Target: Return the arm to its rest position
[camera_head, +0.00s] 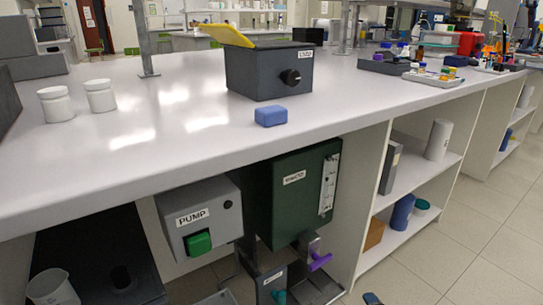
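Neither of my arms or grippers can be made out in the head view. The membrane rig stands under the front edge of the bench. It has a grey pump box (213,213) labelled PUMP with a green switch (198,243), and a dark green box (290,200) with a white scale strip (329,185) on its right side. Below the green box is a purple lever (320,261) on a grey fitting, with a teal part (279,297) lower down. A small dark object (372,298) is cut off by the bottom edge, and I cannot tell what it is.
The white bench (170,120) carries a dark box (270,72) with a black knob and raised yellow lid, a blue block (270,116) and two white jars (100,95). A beaker (52,288) stands lower left. Shelves (400,230) and open floor (480,250) lie right.

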